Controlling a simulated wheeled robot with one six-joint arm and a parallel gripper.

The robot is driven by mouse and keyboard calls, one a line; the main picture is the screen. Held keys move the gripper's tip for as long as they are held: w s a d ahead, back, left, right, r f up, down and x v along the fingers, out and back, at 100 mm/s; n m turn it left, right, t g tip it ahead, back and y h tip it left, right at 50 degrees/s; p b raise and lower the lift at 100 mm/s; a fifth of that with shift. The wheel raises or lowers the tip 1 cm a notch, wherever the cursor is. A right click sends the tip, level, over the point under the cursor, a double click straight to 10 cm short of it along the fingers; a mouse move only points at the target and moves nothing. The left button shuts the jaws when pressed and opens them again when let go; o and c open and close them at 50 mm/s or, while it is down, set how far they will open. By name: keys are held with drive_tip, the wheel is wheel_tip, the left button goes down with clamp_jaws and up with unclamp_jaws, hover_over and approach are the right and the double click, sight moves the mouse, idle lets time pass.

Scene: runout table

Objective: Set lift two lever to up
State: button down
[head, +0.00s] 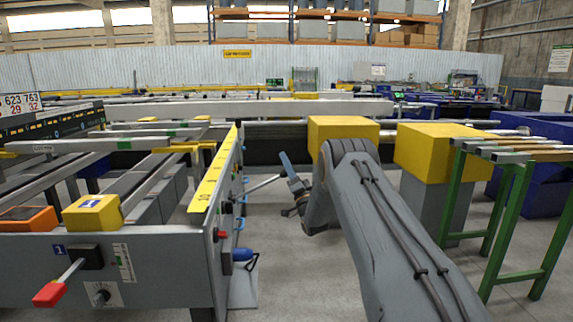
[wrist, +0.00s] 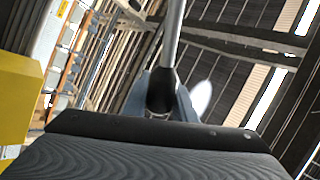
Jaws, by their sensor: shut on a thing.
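A metal lever rod (head: 262,184) sticks out from the right side of the grey runout table (head: 120,262) and slants up to the right. Its outer end meets my gripper (head: 292,184), right of the table. In the wrist view, the rod (wrist: 173,35) runs up from a dark end between the fingers of my gripper (wrist: 162,98), which is shut on it. No label for this lever is readable. A red-handled lever (head: 50,294) on the table's front face, by a blue "1" plate, points down to the left.
A blue handle (head: 242,254) and small red and blue parts line the table's side below the yellow rail (head: 212,178). Yellow blocks (head: 343,128) stand behind my arm. A green-legged stand (head: 510,215) is at right. Some floor is clear between table and arm.

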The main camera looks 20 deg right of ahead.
drive_tip(key=shift+d, duration=0.15)
drive_tip(key=c, duration=1.5)
unclamp_jaws()
drive_tip(key=shift+o, duration=0.2)
drive_tip(key=shift+w, duration=0.1)
drive_tip(key=shift+a, duration=0.2)
drive_tip(key=v, duration=0.8)
drive_tip(key=shift+p, duration=0.4)
